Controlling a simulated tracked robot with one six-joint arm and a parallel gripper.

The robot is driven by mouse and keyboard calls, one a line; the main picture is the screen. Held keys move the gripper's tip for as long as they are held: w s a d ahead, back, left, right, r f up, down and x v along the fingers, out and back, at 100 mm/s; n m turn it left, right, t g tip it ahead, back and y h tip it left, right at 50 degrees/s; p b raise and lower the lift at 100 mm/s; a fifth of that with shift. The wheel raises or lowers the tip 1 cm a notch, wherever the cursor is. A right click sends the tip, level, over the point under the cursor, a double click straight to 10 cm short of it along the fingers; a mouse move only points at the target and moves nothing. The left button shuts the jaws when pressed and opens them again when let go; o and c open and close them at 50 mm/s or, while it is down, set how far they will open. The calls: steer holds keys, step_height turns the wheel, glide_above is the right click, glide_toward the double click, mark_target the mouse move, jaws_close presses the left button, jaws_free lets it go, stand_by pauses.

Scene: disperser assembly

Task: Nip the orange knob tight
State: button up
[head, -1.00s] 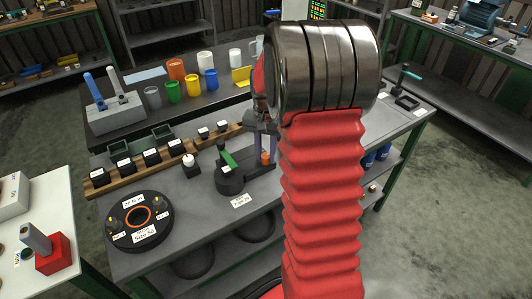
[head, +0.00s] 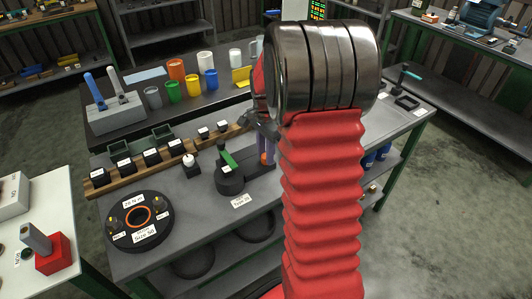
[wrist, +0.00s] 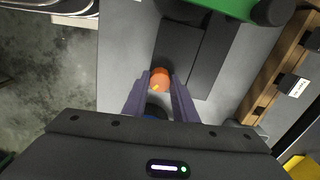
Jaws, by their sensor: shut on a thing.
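The orange knob (wrist: 160,77) stands on the dark base of the disperser assembly (wrist: 181,55). My gripper (wrist: 161,88) is over the knob, its two purple-grey fingers shut on the knob's sides. In the head view the knob (head: 263,159) shows only in part behind a finger of my gripper (head: 267,156). The assembly's dark round body (head: 230,181) with a green lever (head: 228,159) stands left of the knob. My red arm hides the area to the right.
A black round fixture (head: 112,225) with an orange ring lies at the bench's front left. A wooden rail (head: 100,188) with labelled black blocks runs behind it. Several coloured cups (head: 193,86) stand farther back.

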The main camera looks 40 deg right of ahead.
stand_by(0.3)
steer(key=o, duration=1)
steer(key=shift+o, duration=0.2)
steer(key=shift+r, duration=0.1)
step_height(320, 180, up, 14)
steer(key=shift+f, duration=0.2)
